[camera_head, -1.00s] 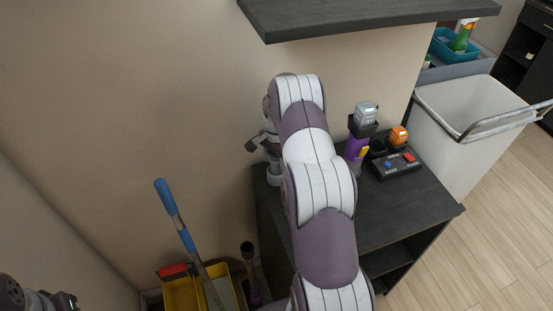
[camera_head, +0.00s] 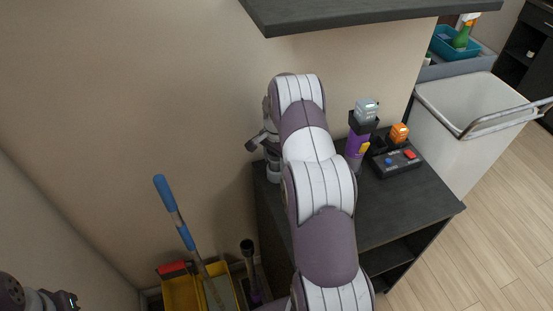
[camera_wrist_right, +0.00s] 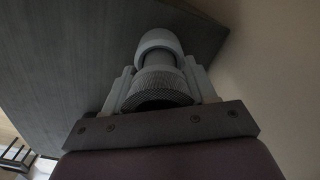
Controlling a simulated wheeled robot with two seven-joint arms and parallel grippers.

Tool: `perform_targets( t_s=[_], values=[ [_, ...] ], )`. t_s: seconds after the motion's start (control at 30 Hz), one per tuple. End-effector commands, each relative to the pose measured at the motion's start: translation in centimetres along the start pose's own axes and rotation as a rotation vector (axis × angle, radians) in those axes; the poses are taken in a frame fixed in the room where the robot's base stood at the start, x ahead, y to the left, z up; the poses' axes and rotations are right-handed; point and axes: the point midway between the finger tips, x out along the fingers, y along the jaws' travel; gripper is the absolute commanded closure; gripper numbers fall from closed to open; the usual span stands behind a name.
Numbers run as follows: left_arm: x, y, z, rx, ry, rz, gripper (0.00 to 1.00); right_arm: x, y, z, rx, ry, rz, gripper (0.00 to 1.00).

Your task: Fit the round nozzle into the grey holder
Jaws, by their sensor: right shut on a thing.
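In the right wrist view, the fingers of my right gripper (camera_wrist_right: 160,92) are closed on a dark, knurled round piece, which I take for the nozzle (camera_wrist_right: 162,82). Just beyond it stands a smooth light-grey ring-shaped piece, which looks like the grey holder (camera_wrist_right: 158,40). The two are in line and very close; I cannot tell whether the nozzle is seated. In the head view a light-grey cylinder, likely the holder (camera_head: 273,176), stands on the table's back left corner, with my right gripper (camera_head: 256,142) above it, largely hidden by my arm. Only part of my left arm shows, bottom left.
The dark table (camera_head: 400,205) also holds a purple dispenser-like device (camera_head: 354,146), a control box with blue and red buttons (camera_head: 397,163) and an orange-topped item (camera_head: 399,133). A dark shelf (camera_head: 360,15) overhangs behind. The table's front right is clear.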

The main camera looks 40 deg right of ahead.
Motion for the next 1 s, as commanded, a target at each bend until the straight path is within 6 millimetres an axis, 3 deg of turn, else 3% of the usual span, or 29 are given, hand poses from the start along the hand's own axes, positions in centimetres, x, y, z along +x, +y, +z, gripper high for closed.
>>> perform_targets(
  t_s=[0.2,0.23,0.3,0.67,1.0],
  values=[
    [0.1,0.0,0.0,0.0,0.0,0.0,1.0,0.3,0.1,0.1,0.0,-0.003,0.004,0.8],
    [0.1,0.0,0.0,0.0,0.0,0.0,1.0,0.3,0.1,0.1,0.0,-0.003,0.004,0.34],
    [0.1,0.0,0.0,0.0,0.0,0.0,1.0,0.2,0.1,0.1,0.0,-0.003,0.004,0.14],
    [0.3,0.0,0.0,0.0,0.0,0.0,1.0,-0.6,0.0,0.0,0.0,-0.001,0.001,0.14],
    [1.9,0.0,0.2,0.0,0.0,0.0,1.0,-8.8,0.0,0.0,0.0,0.0,0.0,0.14]
  ],
)
